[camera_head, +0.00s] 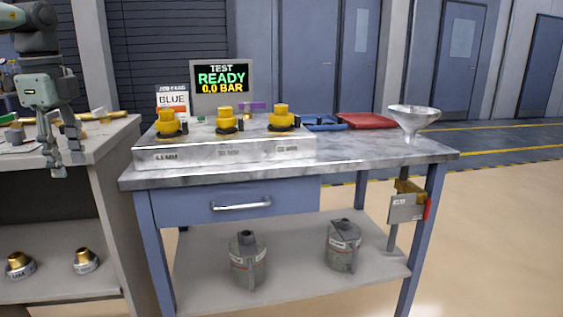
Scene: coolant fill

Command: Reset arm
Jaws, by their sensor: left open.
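My left gripper (62,165) hangs at the upper left with its fingers pointing down. It is open and empty, in front of the left bench (95,148) and apart from the main table. My right gripper is not in view. The main table (375,153) carries a grey block (240,150) with three yellow caps, the left cap (167,124), the middle cap (226,118) and the right cap (281,118). Behind it a screen (222,85) reads TEST READY 0,0 BAR. A sign (174,99) reads BLUE.
A funnel (413,117) stands at the table's right end. A blue tray (322,123) and a red tray (368,120) lie behind. Two grey canisters, a left one (248,262) and a right one (343,247), stand on the lower shelf. The floor (500,230) at right is clear.

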